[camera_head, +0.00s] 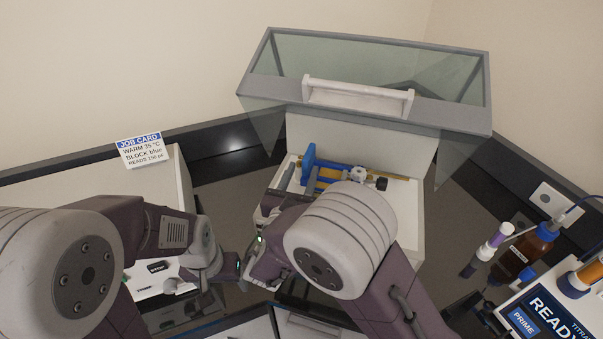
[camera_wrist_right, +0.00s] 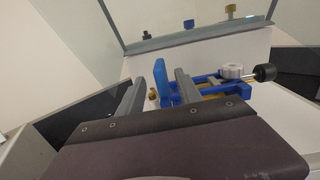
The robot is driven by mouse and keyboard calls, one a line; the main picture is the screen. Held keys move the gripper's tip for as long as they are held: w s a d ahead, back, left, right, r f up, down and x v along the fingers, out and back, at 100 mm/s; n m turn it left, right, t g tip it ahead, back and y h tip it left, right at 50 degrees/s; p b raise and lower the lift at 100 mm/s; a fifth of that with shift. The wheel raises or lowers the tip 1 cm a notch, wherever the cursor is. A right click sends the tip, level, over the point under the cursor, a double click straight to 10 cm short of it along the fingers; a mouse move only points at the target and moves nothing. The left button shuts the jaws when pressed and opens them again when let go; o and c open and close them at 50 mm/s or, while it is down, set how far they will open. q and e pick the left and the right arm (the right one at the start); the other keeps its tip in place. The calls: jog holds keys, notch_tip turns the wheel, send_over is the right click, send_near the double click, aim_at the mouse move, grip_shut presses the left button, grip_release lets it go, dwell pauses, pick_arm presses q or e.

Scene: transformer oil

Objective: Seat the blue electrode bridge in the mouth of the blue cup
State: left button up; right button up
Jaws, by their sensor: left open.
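An upright blue plate (camera_head: 308,162) stands in the open white apparatus, next to blue bars (camera_head: 326,178) with yellow parts. In the right wrist view the blue plate (camera_wrist_right: 161,80) and a blue frame (camera_wrist_right: 211,88) show ahead. I cannot tell which blue part is the bridge and which the cup; the cup's mouth is not clearly visible. My right gripper (camera_wrist_right: 157,92) is open, its two grey fingers to either side of the plate, with gaps showing. My left gripper (camera_head: 238,266) is open and low, left of the right arm, its fingertips hardly visible.
A tilted clear lid (camera_head: 366,70) with a white handle (camera_head: 358,97) is raised over the apparatus. A white knob (camera_wrist_right: 232,71) and black knob (camera_wrist_right: 265,72) adjoin the blue frame. A brown bottle (camera_head: 528,251) and READY panel (camera_head: 553,318) stand right. A job card (camera_head: 145,150) stands left.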

jog(key=shift+s+a+f, duration=0.1)
jog(key=shift+s, duration=0.05)
jog(key=b+v, duration=0.2)
jog(key=v, duration=0.6)
jog(key=shift+s, duration=0.35)
